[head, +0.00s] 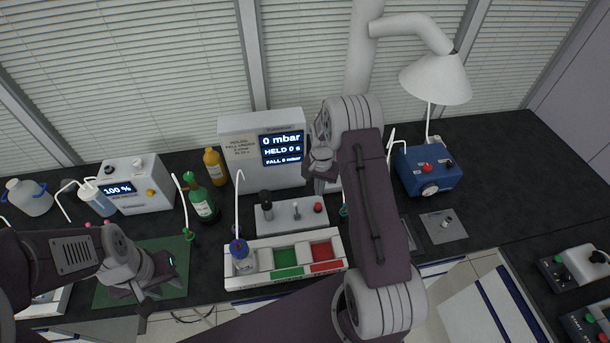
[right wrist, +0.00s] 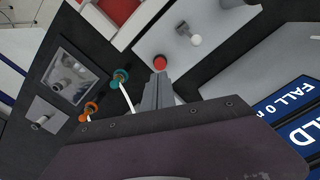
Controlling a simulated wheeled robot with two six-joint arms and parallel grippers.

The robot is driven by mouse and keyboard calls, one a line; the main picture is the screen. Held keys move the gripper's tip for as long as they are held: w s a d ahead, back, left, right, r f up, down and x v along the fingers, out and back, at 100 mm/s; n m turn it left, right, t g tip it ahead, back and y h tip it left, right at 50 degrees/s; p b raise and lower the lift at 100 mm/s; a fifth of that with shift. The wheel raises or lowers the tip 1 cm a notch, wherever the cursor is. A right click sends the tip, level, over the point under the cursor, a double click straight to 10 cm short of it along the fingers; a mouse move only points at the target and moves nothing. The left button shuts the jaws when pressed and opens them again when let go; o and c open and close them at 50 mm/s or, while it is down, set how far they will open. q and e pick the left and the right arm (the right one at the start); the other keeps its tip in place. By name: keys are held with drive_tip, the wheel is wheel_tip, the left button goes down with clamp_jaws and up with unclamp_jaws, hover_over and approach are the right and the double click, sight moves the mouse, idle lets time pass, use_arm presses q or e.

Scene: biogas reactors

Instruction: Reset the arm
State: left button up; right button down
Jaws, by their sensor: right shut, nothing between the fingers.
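My right arm reaches up across the middle of the head view. My right gripper (head: 319,184) hangs in front of the pressure display box (head: 240,165), above the right end of the white control panel (head: 285,218). In the right wrist view its grey fingers (right wrist: 156,92) are together and empty, close in the picture to the panel's red button (right wrist: 159,63); I cannot tell the height between them. My left gripper (head: 150,294) is low at the left, over the green mat (head: 165,258). Its fingertips are dark and partly hidden, so its opening is unclear.
A blue box (head: 432,171) is at the right under a lamp-like hood (head: 436,78). Bench to its right is clear.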

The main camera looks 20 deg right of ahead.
drive_tip(key=shift+w+a+f+b, duration=0.3)
drive_tip(key=shift+w+b, duration=0.25)
drive_tip(key=shift+b, duration=0.25)
drive_tip(key=s+a+r+n+t+b, duration=0.2)
drive_tip(key=a+r+b, duration=0.3)
drive_tip(key=a+b, duration=0.2)
drive_tip(key=s+a+f+n+b, duration=0.1)
drive_tip(key=s+n, duration=0.2)
drive_tip(key=s, duration=0.5)
drive_tip(key=s+a+f+n+b, duration=0.1)
drive_tip(key=s+a+n, duration=0.1)
drive_tip(key=s, duration=0.7)
drive_tip(key=shift+s+a+f+n+g+b, duration=0.2)
drive_tip(key=shift+a+f+n+g+b, duration=0.15)
drive_tip(key=shift+n, duration=0.35)
drive_tip(key=shift+s+d+r, duration=0.1)
drive_tip(key=shift+s, duration=0.05)
